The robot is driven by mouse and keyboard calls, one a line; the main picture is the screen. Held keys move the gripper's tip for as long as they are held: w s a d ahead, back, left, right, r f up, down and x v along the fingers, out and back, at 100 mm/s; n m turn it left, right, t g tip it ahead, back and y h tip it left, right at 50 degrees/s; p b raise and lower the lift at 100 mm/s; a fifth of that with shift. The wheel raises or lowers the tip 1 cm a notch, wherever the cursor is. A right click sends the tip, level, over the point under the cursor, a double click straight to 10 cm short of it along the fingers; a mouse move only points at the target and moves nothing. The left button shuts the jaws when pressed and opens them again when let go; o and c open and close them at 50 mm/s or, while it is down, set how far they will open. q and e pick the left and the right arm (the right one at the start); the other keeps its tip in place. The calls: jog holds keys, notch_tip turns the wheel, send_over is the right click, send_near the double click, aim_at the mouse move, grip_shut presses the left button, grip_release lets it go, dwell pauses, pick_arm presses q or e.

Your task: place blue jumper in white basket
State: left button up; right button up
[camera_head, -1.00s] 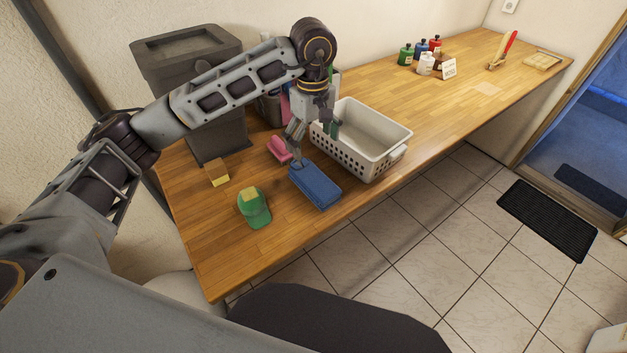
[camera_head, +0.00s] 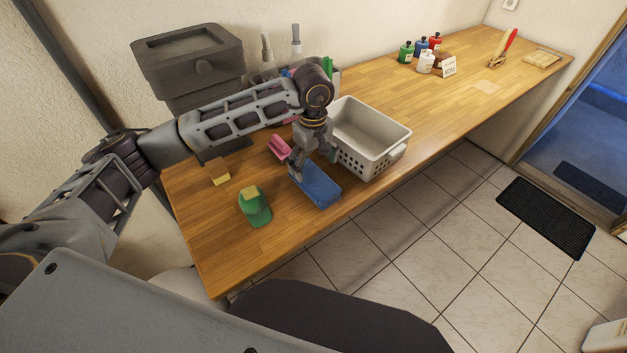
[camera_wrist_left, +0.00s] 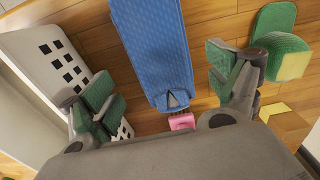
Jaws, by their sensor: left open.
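The blue jumper (camera_head: 318,188) lies folded flat on the wooden worktop, in front of the white basket (camera_head: 392,160). In the left wrist view the blue jumper (camera_wrist_left: 158,45) shows between the two spread fingers, with its collar end nearest the wrist. The white basket also shows in the left wrist view (camera_wrist_left: 40,62), behind one finger. My left gripper (camera_head: 302,174) is open and empty, pointing down over the collar end of the jumper; its fingers also show in the left wrist view (camera_wrist_left: 165,85). The basket looks empty. My right gripper is not in view.
A pink brush (camera_head: 279,147), a green scrubber (camera_head: 254,208) and a yellow-topped sponge (camera_head: 220,174) lie near the jumper. A grey bin-like box (camera_head: 190,60) and a caddy of bottles stand behind. The worktop right of the basket is mostly clear.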

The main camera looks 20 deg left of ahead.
aim_at(314, 176)
pick_arm(q)
jog(key=shift+f, duration=0.25)
jog(key=shift+s+d+f+p, duration=0.1)
jog(key=shift+f+p, duration=0.25)
jog(key=shift+f, duration=0.4)
jog(key=shift+s+d+f+p, duration=0.1)
jog(key=shift+f+p, duration=0.25)
jog(key=shift+f, duration=1.45)
jog(key=c, duration=1.2)
jog(key=shift+w+r, duration=0.1)
jog(key=shift+r, duration=0.05)
jog(key=shift+c, duration=0.2)
jog(key=shift+r+b, duration=0.85)
jog(key=shift+r, duration=4)
